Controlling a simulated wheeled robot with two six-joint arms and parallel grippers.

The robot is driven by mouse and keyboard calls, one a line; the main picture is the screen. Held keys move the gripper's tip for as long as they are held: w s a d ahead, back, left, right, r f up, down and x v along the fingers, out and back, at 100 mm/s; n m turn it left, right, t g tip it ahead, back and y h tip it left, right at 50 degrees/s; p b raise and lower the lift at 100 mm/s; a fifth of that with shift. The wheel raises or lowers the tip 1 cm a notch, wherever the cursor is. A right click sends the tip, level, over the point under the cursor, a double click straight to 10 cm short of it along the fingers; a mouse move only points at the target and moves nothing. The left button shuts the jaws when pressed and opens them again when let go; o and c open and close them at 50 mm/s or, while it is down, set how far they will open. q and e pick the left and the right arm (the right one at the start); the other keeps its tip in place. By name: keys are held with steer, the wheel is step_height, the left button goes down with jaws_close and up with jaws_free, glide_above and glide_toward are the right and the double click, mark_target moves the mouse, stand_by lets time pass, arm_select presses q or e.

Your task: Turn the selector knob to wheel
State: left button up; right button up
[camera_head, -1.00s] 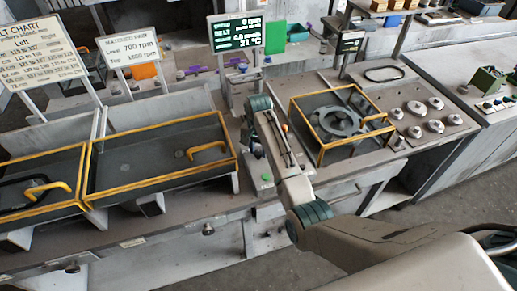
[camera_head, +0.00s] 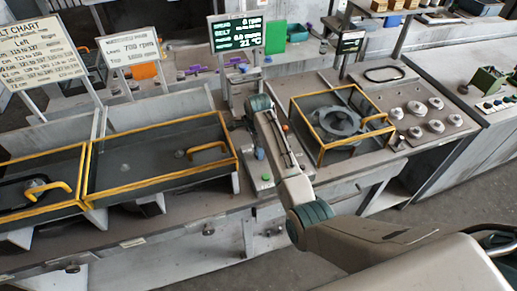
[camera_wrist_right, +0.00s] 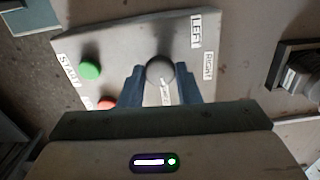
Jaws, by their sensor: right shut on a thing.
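The selector knob (camera_wrist_right: 160,70) is a round dark grey knob on a grey control panel (camera_wrist_right: 130,45) in the right wrist view. Labels LEFT and RIGHT stand beside it, and a white marking on its near side is partly hidden. My right gripper (camera_wrist_right: 160,80) has its two blue fingers on either side of the knob, shut on it. In the head view my right gripper (camera_head: 256,152) is small, over the panel in front of the display, and the knob is hard to make out. My left gripper is not in view.
A green button (camera_wrist_right: 90,70) labelled START and a red button (camera_wrist_right: 106,102) sit close to the fingers. A yellow-framed guard (camera_head: 321,148) over a round housing stands right of my arm. A yellow-edged tray cover (camera_head: 150,160) lies left. The display (camera_head: 237,33) stands behind.

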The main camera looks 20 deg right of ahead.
steer(key=shift+m, duration=1.1)
steer(key=o, duration=1)
